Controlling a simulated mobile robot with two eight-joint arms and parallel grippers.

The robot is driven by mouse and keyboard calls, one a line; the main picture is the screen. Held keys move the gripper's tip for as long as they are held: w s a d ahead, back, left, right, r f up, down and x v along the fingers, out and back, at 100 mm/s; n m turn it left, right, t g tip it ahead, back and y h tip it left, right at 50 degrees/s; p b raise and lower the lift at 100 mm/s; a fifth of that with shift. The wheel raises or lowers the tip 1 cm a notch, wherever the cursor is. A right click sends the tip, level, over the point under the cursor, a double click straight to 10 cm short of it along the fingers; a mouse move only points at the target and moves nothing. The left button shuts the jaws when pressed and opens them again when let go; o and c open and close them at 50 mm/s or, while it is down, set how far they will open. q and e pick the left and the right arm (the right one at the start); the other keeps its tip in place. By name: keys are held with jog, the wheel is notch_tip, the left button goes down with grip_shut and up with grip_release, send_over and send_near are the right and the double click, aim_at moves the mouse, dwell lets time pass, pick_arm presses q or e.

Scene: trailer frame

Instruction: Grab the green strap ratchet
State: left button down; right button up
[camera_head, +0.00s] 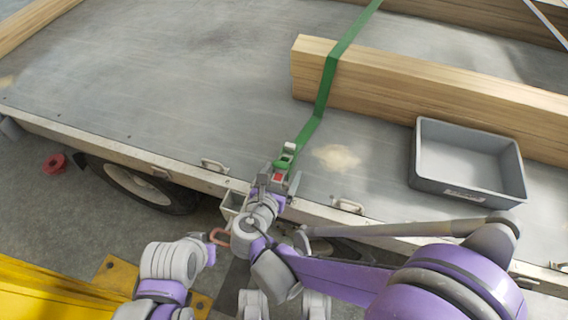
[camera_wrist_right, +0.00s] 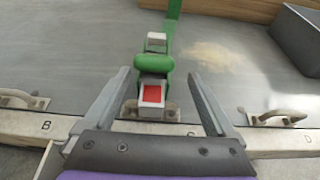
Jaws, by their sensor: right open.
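The green strap ratchet (camera_head: 285,160) sits near the trailer bed's front edge, at the lower end of the green strap (camera_head: 326,84). In the right wrist view the ratchet (camera_wrist_right: 153,65) has a rounded green body, a pale top piece and a red patch facing me. My right gripper (camera_head: 279,181) is open at the ratchet's near end. In the wrist view its two fingers (camera_wrist_right: 159,76) stand apart on either side of the ratchet, with gaps visible on both sides.
The strap crosses a wooden beam (camera_head: 430,92) on the grey trailer bed (camera_head: 180,80). A grey bin (camera_head: 425,165) stands to the right. Metal handles (camera_head: 347,205) line the bed's edge. A yellow structure (camera_head: 45,295) is at lower left. The bed left of the strap is clear.

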jog(key=shift+a+b+x, duration=0.2)
jog(key=shift+b+x, duration=0.05)
jog(key=shift+x, duration=1.35)
jog(key=shift+a+b+x, duration=0.2)
jog(key=shift+b+x, duration=0.05)
jog(key=shift+x, duration=1.3)
jog(key=shift+w, duration=0.1)
grip_shut()
